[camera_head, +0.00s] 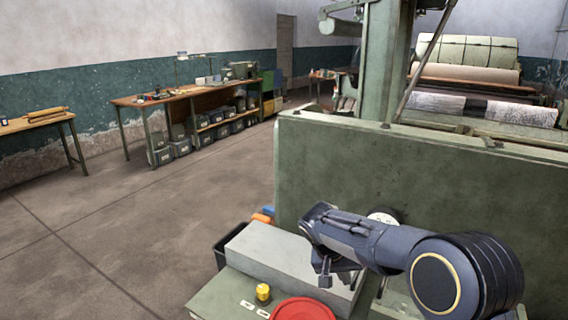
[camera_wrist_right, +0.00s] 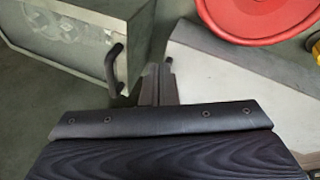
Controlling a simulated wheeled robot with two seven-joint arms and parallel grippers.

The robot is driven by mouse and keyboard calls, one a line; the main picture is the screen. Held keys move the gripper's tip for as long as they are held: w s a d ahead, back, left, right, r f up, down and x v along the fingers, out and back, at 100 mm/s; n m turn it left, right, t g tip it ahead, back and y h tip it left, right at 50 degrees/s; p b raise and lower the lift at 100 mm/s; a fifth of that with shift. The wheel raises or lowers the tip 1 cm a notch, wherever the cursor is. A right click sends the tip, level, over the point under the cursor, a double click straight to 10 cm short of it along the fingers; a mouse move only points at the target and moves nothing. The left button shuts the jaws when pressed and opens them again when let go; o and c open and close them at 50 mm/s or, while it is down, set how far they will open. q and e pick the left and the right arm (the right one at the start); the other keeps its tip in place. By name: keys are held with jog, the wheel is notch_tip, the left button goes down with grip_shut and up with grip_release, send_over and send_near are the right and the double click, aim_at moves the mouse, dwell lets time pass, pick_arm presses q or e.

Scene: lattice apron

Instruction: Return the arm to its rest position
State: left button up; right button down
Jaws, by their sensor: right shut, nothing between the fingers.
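My right arm reaches in from the lower right of the head view. Its dark gripper (camera_head: 325,279) points down over the grey block at the front of the green machine. In the right wrist view the gripper's fingers (camera_wrist_right: 158,80) are together with nothing held between them. They show beside the grey block (camera_wrist_right: 235,80) and near a dark bar handle (camera_wrist_right: 114,68) on a grey-green box (camera_wrist_right: 75,45); I cannot tell the height gap. My left gripper is not in view.
A red round part (camera_head: 303,309) and a yellow knob (camera_head: 263,292) sit close below the right gripper. The machine's green panel (camera_head: 400,170) stands behind the arm. A long workbench (camera_head: 190,91) stands far left. Open floor (camera_head: 150,220) lies left of the machine.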

jog(key=s+d+r+y, duration=0.2)
jog(key=s+d+r, duration=0.1)
jog(key=s, duration=0.3)
jog(key=s+d+r+y, duration=0.2)
jog(key=s+d, duration=0.1)
jog(key=s, duration=0.2)
jog(key=s+a+t+y, duration=0.1)
jog(key=s+t+y, duration=0.1)
jog(key=s, duration=0.8)
jog(key=s+a+n+t+y, duration=0.1)
jog(key=s+y, duration=0.1)
jog(key=s, duration=0.9)
jog(key=shift+s+a+f+t, duration=0.15)
jog(key=shift+a+f+t, duration=0.15)
jog(key=shift+t, duration=0.1)
